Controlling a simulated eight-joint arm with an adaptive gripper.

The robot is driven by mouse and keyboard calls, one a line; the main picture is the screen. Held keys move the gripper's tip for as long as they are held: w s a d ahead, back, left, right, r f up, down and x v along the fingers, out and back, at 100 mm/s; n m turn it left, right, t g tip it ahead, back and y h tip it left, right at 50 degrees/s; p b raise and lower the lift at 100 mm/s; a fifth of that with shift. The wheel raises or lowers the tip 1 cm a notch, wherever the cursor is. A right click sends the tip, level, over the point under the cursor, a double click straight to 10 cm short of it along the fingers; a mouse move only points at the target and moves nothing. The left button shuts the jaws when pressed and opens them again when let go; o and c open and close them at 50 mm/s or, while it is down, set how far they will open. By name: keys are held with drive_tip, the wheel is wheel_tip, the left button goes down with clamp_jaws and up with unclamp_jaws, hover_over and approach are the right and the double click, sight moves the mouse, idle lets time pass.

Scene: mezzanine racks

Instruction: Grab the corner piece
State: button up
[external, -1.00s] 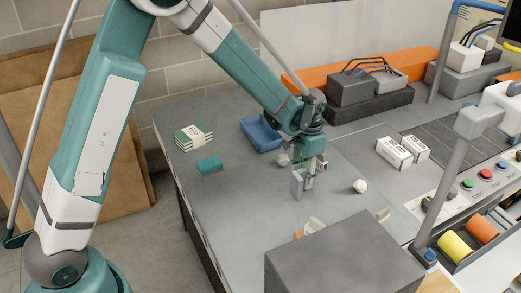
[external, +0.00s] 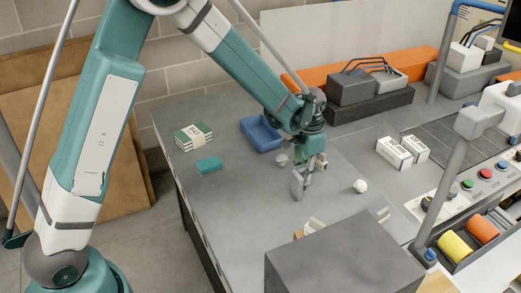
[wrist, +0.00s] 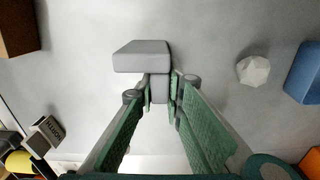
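The corner piece, a grey L-shaped block (external: 297,186), is at my gripper over the grey bench in the external view. In the wrist view the corner piece (wrist: 142,58) has one broad arm pointing left, and its narrower arm runs down between the green finger pads. My gripper (wrist: 161,92) has a pad against each side of that narrow arm, shut on it. In the external view my gripper (external: 307,180) is low over the bench. I cannot tell whether the piece still touches the surface.
A blue tray (external: 262,134), a pale faceted ball (external: 282,160) and a teal block (external: 209,165) lie nearby. A white ball (external: 360,186) is to the right, with white boxes (external: 394,153) beyond. A large grey box (external: 345,258) stands in front. Bare bench lies left of my gripper.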

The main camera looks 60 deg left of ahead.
drive_tip(key=shift+r, duration=4.8)
